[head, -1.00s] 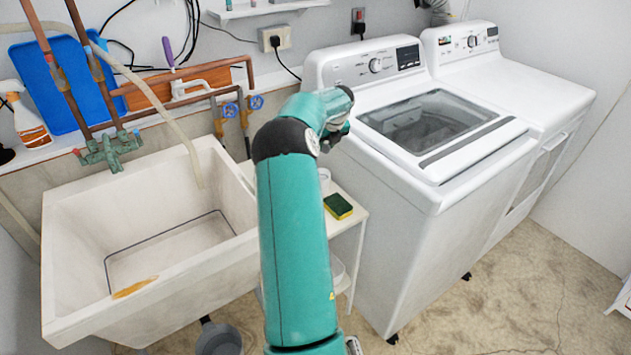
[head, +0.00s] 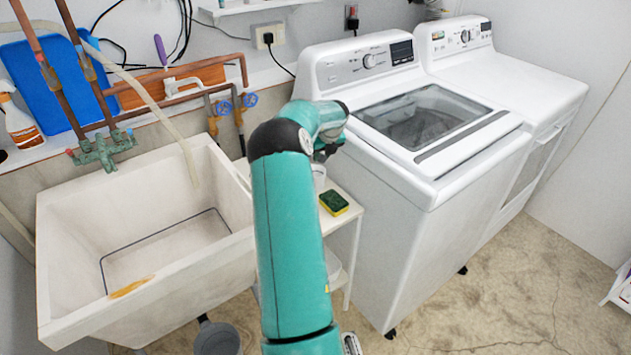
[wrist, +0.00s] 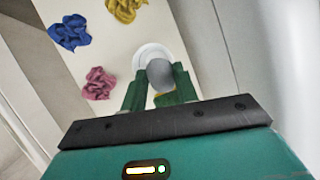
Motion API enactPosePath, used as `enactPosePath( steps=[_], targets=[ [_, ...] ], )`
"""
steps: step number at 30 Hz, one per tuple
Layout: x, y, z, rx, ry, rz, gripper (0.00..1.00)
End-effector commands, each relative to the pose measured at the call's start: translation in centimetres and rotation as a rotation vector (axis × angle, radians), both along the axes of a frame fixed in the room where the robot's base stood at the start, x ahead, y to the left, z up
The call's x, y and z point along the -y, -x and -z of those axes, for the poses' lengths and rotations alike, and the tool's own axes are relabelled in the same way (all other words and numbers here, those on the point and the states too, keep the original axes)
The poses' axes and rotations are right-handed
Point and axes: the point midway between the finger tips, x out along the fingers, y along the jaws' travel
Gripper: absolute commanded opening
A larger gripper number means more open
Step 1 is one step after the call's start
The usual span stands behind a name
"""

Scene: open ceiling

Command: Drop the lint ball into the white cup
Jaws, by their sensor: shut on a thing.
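The lint ball (wrist: 159,73) is a grey, round ball. My gripper (wrist: 158,77) is shut on it, with one green finger on each side. The white cup (wrist: 146,51) shows just past the ball in the wrist view, its round rim partly covered by the ball and fingers. The gap in height between ball and cup is hard to judge. In the head view the cup (head: 319,176) stands on a small white side table (head: 343,222), partly hidden by my arm. The ball is hidden in the head view.
A yellow-green sponge (head: 333,203) lies on the table near the cup. Crumpled blue (wrist: 69,32), pink (wrist: 98,84) and yellow (wrist: 125,8) cloths lie on the white surface in the wrist view. A washer (head: 420,150) stands right, a sink (head: 140,230) left.

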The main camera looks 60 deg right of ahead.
Motion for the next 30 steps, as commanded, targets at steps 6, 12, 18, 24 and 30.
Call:
enactPosePath(
  steps=[6,12,18,24,30],
  targets=[
    [0.1,-0.1,0.0,-0.001,0.000,-0.001,0.51],
    [0.0,-0.1,0.0,-0.001,0.000,-0.001,0.55],
    [-0.1,0.0,-0.5,0.000,0.002,-0.001,0.55],
    [-0.8,0.8,-3.4,0.002,0.002,-0.001,0.55],
    [-1.9,2.3,-7.6,0.002,0.003,-0.001,0.55]
  ],
)
